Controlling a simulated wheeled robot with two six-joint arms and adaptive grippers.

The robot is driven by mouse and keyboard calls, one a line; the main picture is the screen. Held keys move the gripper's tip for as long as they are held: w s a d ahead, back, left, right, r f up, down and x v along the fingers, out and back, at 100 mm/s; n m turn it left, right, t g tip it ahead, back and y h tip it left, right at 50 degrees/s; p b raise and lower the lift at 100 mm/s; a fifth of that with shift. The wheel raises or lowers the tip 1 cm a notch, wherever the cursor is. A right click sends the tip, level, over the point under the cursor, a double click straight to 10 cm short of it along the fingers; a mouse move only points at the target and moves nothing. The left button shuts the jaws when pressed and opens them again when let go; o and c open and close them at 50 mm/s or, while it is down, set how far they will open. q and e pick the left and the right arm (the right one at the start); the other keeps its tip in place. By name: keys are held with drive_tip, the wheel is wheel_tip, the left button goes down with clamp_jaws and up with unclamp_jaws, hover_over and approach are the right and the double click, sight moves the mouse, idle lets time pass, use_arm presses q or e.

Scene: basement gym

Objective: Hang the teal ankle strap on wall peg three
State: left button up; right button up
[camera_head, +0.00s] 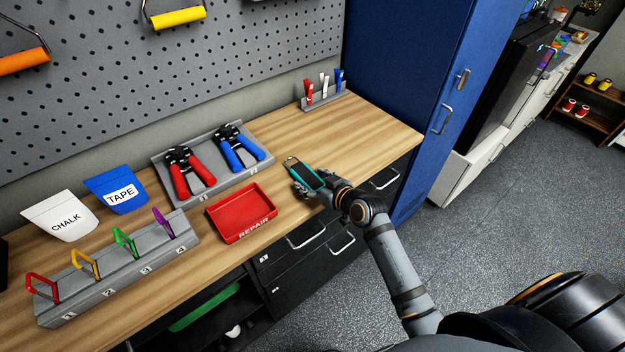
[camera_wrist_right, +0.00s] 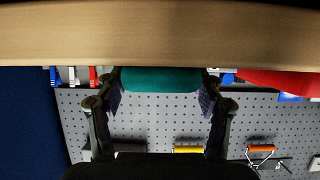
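The teal ankle strap (camera_head: 305,174) is in my right gripper (camera_head: 308,182), near the front edge of the wooden bench, right of the red tray. A small metal ring shows at the strap's far end. In the right wrist view the strap (camera_wrist_right: 160,79) spans the gap between the two finger pads of my right gripper (camera_wrist_right: 160,92), which appear to grip its sides. The grey pegboard wall (camera_head: 150,95) carries a yellow handle (camera_head: 178,17) and an orange handle (camera_head: 24,62). I cannot make out a peg numbered three on it. My left gripper is not in view.
On the bench stand a red REPAIR tray (camera_head: 213,218), a grey holder (camera_head: 160,168) with red and blue hand grips, CHALK (camera_head: 60,214) and TAPE (camera_head: 116,188) pouches, and a numbered clip rack (camera_head: 75,308). A blue locker (camera_head: 400,80) stands right.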

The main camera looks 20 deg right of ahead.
idle(0.3)
drive_tip(key=shift+s+d, duration=0.1)
drive_tip(key=shift+s, duration=0.15)
drive_tip(key=shift+w+r+v, duration=0.1)
drive_tip(key=shift+r+v, duration=0.05)
drive_tip(key=shift+v, duration=1.55)
drive_tip(key=shift+w+r+v, duration=0.1)
drive_tip(key=shift+v, duration=1.55)
drive_tip(key=shift+w+r+v, duration=0.1)
drive_tip(key=shift+r+v, duration=0.05)
drive_tip(key=shift+v, duration=1.55)
drive_tip(key=shift+s+d+f, duration=0.1)
